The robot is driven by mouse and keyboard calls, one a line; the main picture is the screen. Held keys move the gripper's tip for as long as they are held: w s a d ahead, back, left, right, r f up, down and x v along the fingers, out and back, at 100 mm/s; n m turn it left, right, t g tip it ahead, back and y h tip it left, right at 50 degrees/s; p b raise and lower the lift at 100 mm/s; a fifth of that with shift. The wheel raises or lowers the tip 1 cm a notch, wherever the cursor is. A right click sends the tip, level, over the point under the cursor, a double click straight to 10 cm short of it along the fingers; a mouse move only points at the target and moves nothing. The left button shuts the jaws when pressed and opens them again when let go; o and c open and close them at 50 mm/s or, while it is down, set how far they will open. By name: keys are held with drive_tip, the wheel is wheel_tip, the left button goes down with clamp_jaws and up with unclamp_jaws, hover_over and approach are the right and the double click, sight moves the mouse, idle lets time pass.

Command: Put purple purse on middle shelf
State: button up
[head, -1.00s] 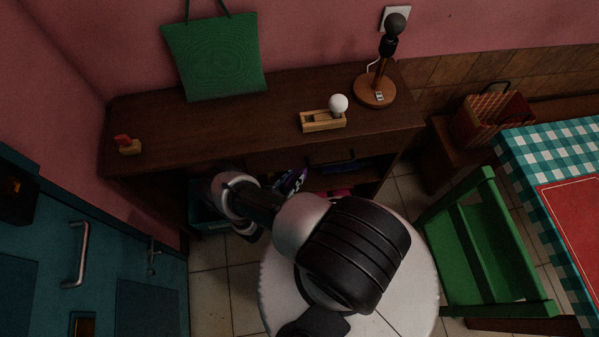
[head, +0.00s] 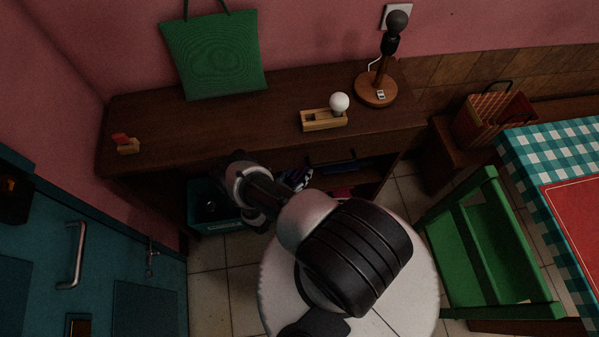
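A small purple, dark and white item (head: 297,178) shows just right of my wrist, at the front of the dark wooden shelf unit (head: 225,130). It may be the purple purse, but it is partly hidden and too small to be sure. My arm reaches across the head view to the unit's front, with its wrist end below the top board's front edge. My gripper's fingers are hidden behind the wrist, so I cannot see whether they hold anything. The lower shelves are mostly hidden; a bluish-purple item (head: 360,166) and a pink item (head: 343,191) show inside on the right.
The top board holds a green bag (head: 213,55), a wooden block with a white ball (head: 323,119), a lamp (head: 377,88) and a small red-and-wood object (head: 127,145). A teal crate (head: 215,222) stands below left. A green chair (head: 490,245) stands right, a blue door (head: 60,260) left.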

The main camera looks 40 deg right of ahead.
drive_tip(key=shift+a, duration=0.1)
drive_tip(key=p+v, duration=0.2)
drive_tip(key=v, duration=0.9)
drive_tip(key=shift+a+r, duration=0.2)
drive_tip(key=shift+a, duration=0.15)
